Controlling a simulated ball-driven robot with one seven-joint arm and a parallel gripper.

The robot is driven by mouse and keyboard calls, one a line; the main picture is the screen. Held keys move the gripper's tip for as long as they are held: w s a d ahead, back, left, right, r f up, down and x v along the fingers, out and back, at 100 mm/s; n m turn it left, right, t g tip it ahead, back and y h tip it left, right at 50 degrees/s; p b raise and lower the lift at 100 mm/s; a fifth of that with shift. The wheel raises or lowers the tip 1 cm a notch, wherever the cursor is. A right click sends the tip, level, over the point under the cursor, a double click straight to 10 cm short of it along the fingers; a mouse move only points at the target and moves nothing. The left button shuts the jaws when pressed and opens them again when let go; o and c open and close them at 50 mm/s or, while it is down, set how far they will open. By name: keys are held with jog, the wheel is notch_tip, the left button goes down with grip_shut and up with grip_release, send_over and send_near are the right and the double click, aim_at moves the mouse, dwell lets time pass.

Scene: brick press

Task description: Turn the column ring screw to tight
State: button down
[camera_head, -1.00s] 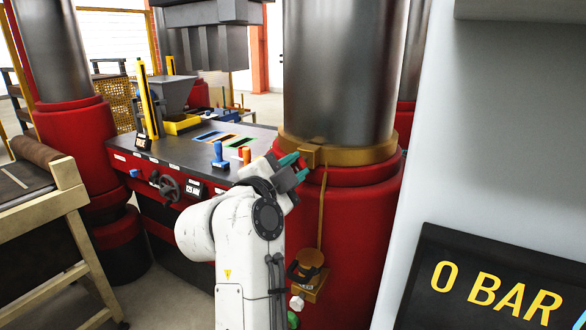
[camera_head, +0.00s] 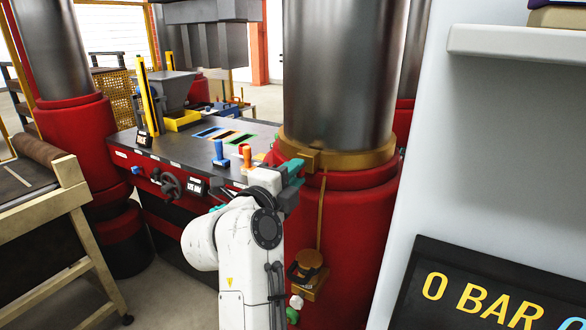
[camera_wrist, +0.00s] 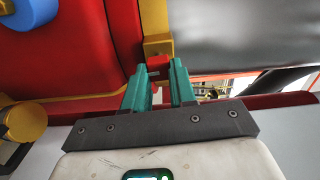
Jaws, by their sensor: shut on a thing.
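The brass column ring (camera_head: 352,160) goes around the foot of the large steel column (camera_head: 340,75); its clamp block also shows in the wrist view (camera_wrist: 155,22). The ring screw, a small red head (camera_wrist: 157,64), sticks out from the clamp block between my teal fingertips. My gripper (camera_head: 292,170) is at the front of the ring; in the wrist view my gripper (camera_wrist: 160,82) is shut on the screw, a finger on each side. In the head view the screw is hidden by my gripper. How tight the screw is cannot be seen.
A red press table (camera_head: 205,140) with a handwheel (camera_head: 170,186) and blue and orange stamps stands left of the column. A brass bracket (camera_head: 308,275) hangs below the ring. A black "0 BAR" panel (camera_head: 480,290) and a white cabinet stand close on the right.

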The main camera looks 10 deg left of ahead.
jog(key=m, duration=0.6)
jog(key=shift+f+b, duration=0.3)
jog(key=shift+b, duration=0.05)
jog(key=m+b, duration=0.2)
jog(key=m, duration=0.1)
jog(key=m+b, duration=0.1)
jog(key=m, duration=0.2)
jog(key=shift+a+f+m+b, duration=0.1)
jog(key=shift+f+m+b, duration=0.1)
jog(key=shift+m+b, duration=0.2)
jog(key=shift+w+a+m+b, duration=0.1)
jog(key=shift+m+b, duration=2.8)
jog(key=shift+b, duration=0.2)
jog(key=shift+a+m+b, duration=0.1)
jog(key=shift+m+b, duration=2.8)
jog(key=shift+b, duration=0.15)
jog(key=shift+r, duration=0.1)
